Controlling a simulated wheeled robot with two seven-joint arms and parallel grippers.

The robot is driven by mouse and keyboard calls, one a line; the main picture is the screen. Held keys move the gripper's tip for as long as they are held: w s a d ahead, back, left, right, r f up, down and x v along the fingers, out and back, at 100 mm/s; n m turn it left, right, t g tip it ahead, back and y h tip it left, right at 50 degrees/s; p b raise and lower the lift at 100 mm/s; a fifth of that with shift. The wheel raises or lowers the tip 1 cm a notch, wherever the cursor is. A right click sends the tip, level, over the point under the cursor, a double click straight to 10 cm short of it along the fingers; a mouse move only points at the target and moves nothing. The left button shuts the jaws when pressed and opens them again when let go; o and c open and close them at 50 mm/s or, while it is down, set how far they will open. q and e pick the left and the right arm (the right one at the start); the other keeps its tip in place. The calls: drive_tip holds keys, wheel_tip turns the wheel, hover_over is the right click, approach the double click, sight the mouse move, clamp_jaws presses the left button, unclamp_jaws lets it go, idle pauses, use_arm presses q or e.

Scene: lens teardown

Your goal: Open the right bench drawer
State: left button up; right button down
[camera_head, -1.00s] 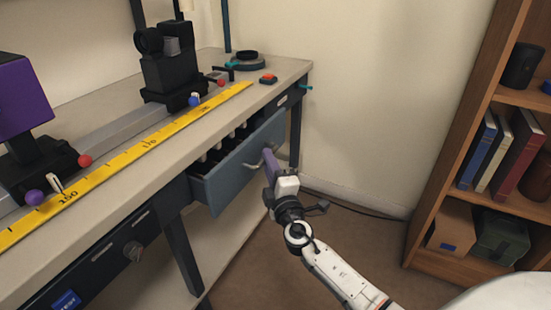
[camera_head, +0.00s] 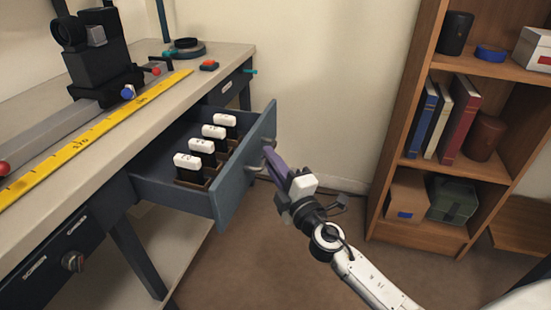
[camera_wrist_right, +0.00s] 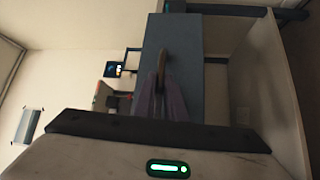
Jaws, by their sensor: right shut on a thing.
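The right bench drawer (camera_head: 228,190) is blue-grey and stands well out from the bench in the head view. Inside it several white-topped items (camera_head: 201,147) stand in a row in dark slots. My right gripper (camera_head: 268,160) has purple fingers and is shut on the drawer's handle (camera_head: 256,168) at the front face. In the right wrist view the purple fingers (camera_wrist_right: 160,98) meet around the handle (camera_wrist_right: 162,66), with the drawer front (camera_wrist_right: 185,60) behind it. My left gripper is not in view.
A wooden bookshelf (camera_head: 415,105) stands at the right. Open floor (camera_head: 260,250) lies between them.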

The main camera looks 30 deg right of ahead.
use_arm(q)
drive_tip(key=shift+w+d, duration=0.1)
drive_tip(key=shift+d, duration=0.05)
use_arm(e)
drive_tip(key=shift+s+d, duration=0.15)
drive_tip(key=shift+s, duration=0.05)
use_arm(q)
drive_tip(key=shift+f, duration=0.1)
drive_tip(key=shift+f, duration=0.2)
use_arm(e)
drive_tip(key=c, duration=1.8)
unclamp_jaws()
